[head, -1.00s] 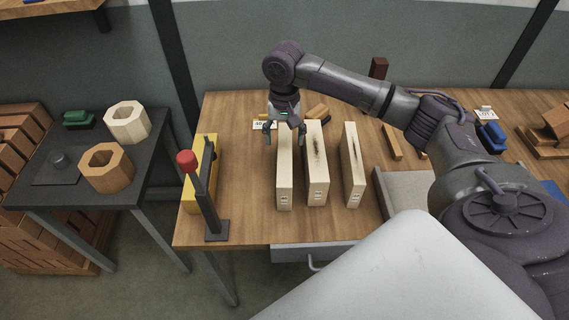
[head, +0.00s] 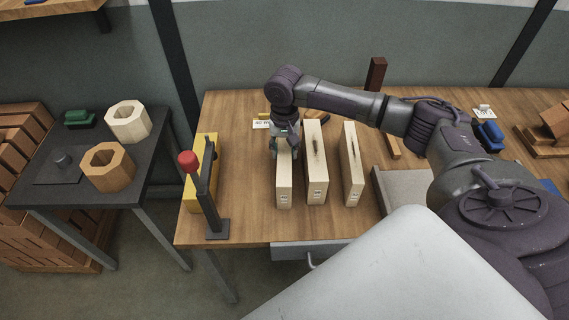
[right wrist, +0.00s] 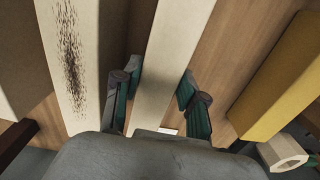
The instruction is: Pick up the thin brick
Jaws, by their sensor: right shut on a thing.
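Three pale upright bricks stand side by side on the wooden table. The left, thin one (head: 284,184) is plain on top; it also shows in the right wrist view (right wrist: 171,50). The middle brick (head: 316,165) is wider and has a dark speckled mark, seen also in the right wrist view (right wrist: 72,50). The right brick (head: 352,165) has a dark streak. My right gripper (head: 285,150) is shut on the left, thin brick near its far end. In the right wrist view its fingers (right wrist: 160,95) lie on both sides of that brick. My left gripper is not in view.
A yellow block (head: 204,185) and a dark stand with a red knob (head: 188,158) are left of the bricks. A grey tray (head: 405,190) lies to the right. A dark side table (head: 60,190) holds two hollow blocks. Bare tabletop lies left of the thin brick.

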